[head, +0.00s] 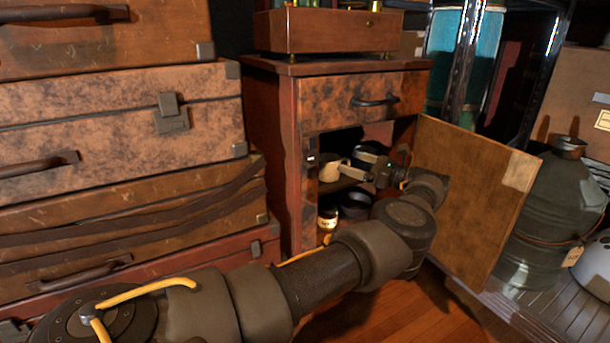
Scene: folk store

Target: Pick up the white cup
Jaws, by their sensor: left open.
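A white cup (331,169) stands on the upper shelf inside the open wooden cabinet (306,200), near the left of the opening. My left arm reaches across from the lower left to the cabinet. My left gripper (362,170) is at the cabinet opening, just right of the cup and beside its handle side. It is open; its fingertips are small and dark here, and I cannot tell whether they touch the cup. My right gripper is not in view.
The cabinet door (475,200) hangs open to the right of my arm. Dark pots (354,205) and a jar (327,217) stand on the lower level. Stacked suitcases (120,130) fill the left. A large green metal jug (550,225) stands at right.

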